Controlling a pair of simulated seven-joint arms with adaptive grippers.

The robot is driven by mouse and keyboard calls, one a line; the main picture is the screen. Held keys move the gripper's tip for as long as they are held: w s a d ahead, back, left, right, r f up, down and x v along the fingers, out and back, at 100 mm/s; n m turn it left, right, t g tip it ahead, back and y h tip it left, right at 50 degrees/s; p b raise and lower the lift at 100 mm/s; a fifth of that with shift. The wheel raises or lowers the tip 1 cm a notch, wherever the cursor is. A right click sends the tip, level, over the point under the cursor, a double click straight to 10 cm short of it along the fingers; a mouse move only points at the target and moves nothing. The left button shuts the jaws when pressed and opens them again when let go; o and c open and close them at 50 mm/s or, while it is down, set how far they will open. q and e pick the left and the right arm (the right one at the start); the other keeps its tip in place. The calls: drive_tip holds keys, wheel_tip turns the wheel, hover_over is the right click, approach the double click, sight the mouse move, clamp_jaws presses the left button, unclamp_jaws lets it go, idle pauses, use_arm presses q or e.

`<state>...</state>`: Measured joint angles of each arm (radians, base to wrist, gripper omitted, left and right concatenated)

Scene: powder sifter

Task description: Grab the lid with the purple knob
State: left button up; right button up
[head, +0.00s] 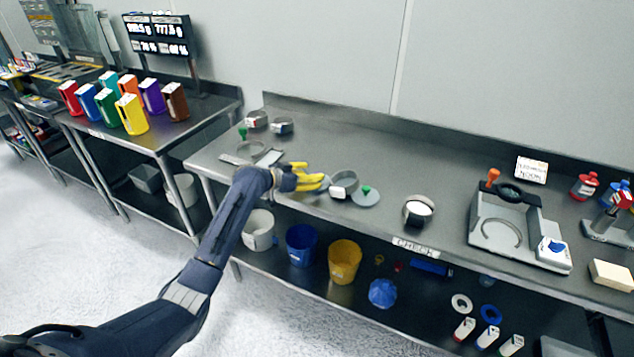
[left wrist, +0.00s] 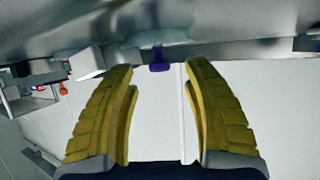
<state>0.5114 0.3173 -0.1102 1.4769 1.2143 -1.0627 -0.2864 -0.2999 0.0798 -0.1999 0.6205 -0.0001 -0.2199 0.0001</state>
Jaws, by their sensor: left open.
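The purple knob (left wrist: 159,62) shows in the left wrist view, just ahead of and between my fingertips, with the pale underside or rim of its lid (left wrist: 155,52) partly visible. My left gripper (left wrist: 157,78) is open, with yellow fingers on either side of the knob and a gap to it. In the head view my left gripper (head: 318,177) hovers over the steel bench, and the purple knob is hidden there. My right gripper is not in view.
On the bench (head: 420,165) stand a grey ring (head: 343,181), a lid with a green knob (head: 367,198), a ring with white powder (head: 418,210) and a grey device (head: 510,235). Coloured jugs (head: 130,113) fill the left table.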

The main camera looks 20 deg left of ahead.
use_arm(q)
drive_tip(key=shift+x, duration=1.7)
clamp_jaws()
